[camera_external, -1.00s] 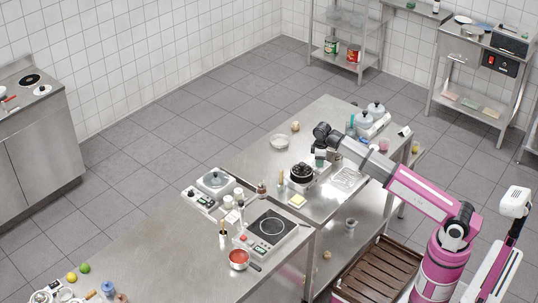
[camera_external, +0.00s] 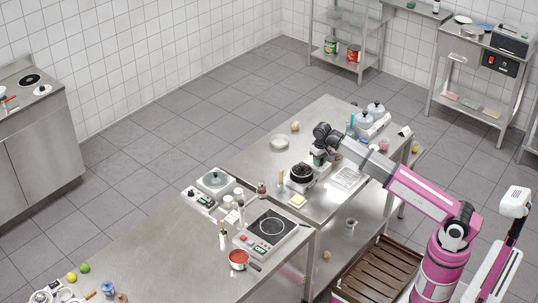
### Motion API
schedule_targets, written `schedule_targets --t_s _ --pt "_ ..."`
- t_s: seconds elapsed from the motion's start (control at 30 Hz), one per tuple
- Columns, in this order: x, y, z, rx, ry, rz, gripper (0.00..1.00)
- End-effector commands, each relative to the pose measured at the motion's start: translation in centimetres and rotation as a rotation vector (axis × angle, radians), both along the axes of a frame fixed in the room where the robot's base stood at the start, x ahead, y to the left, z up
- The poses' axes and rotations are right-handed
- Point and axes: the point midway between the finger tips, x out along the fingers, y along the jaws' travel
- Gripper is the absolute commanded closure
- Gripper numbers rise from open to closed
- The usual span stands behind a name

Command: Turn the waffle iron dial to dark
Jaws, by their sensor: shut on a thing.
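The waffle iron (camera_external: 301,172) has a dark round top on a light base and stands on the steel table. My gripper (camera_external: 317,162) is at its right-hand side, pointing down, with the arm reaching in from the right. The gripper is shut on the waffle iron's dial, as far as this small view shows. The dial and its marks are hidden by the gripper and too small to read.
A white-grey tray or rack (camera_external: 347,180) lies right of the waffle iron. A white bowl (camera_external: 280,141) stands behind left. An induction cooker (camera_external: 271,228) sits at the near left.

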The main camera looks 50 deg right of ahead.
Motion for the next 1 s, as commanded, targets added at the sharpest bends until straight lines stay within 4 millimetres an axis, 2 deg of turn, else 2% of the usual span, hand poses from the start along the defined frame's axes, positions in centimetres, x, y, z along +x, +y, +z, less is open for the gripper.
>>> schedule_targets --t_s 0.3,0.73,0.77,0.8,0.83,1.0 --pt "0.06 0.02 0.07 0.001 -0.001 -0.078 0.88" --pt "0.06 0.02 0.07 0.001 -0.001 -0.085 0.88" --pt "0.06 0.02 0.07 0.001 -0.001 -0.085 0.55" --pt "0.06 0.02 0.06 0.001 -0.001 -0.085 0.42" --pt "0.06 0.02 0.06 0.001 -0.001 -0.085 0.39" --pt "0.03 0.01 0.03 0.001 -0.001 -0.084 0.39"
